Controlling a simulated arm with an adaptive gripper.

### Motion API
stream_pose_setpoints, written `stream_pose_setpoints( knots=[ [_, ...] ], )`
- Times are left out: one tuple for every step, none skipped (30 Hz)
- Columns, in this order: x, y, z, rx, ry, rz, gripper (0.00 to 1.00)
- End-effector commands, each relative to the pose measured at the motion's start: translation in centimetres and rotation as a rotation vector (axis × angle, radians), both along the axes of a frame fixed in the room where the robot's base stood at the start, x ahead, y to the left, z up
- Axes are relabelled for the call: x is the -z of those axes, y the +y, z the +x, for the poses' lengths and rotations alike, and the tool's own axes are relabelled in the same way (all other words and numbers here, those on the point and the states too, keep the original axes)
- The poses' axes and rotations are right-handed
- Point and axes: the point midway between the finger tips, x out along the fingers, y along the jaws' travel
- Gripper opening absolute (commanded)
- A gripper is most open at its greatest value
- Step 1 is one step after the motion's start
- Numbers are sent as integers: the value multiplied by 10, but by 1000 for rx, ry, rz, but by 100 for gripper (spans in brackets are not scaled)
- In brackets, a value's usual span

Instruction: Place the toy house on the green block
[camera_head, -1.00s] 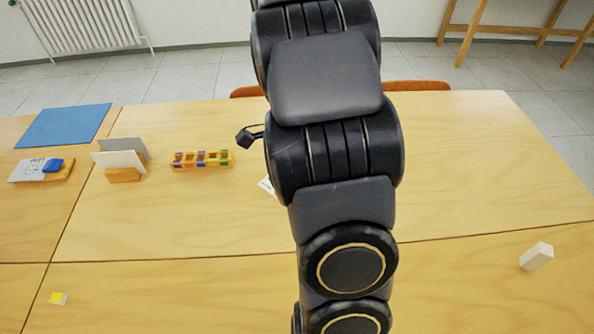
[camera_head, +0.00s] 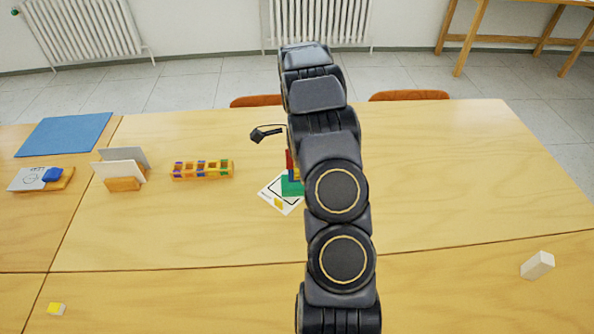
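A green block (camera_head: 291,187) stands on a white sheet with a black outline (camera_head: 275,197) near the middle of the table. Part of it is hidden behind my arm. Narrow red, blue and yellow parts (camera_head: 290,163) show just above the green block at my arm's edge. They may belong to the toy house, but most of the shape is hidden, and I cannot tell whether they rest on the block. My gripper's fingers are hidden behind my arm. Only a small dark part on a stalk sticks out left of the arm.
An orange rack with colored pieces (camera_head: 203,169), a card holder (camera_head: 122,172), a wooden tray with a blue piece (camera_head: 42,178) and a blue mat (camera_head: 65,134) are left.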

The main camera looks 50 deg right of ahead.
Motion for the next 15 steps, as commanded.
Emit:
stream_pose_setpoints(
  knots=[
    [2,-1,1,0,0,0,39],
    [3,-2,2,1,-1,-1,39],
    [4,-3,2,1,-1,-1,39],
    [6,-3,3,1,-1,-1,39],
    [8,-5,4,1,-1,0,39],
    [12,-5,4,1,0,1,39],
    [17,-4,4,1,1,3,39],
    [22,-4,4,1,1,3,39],
    [28,-4,4,0,1,1,39],
    [32,-4,4,0,0,0,39],
    [35,-5,4,0,-1,-1,39],
    [37,-5,5,0,-2,-2,39],
    [38,-5,5,0,-2,-2,39],
    [38,-5,5,0,-4,-2,39],
    [37,-5,5,0,-4,-2,39]
  ],
)
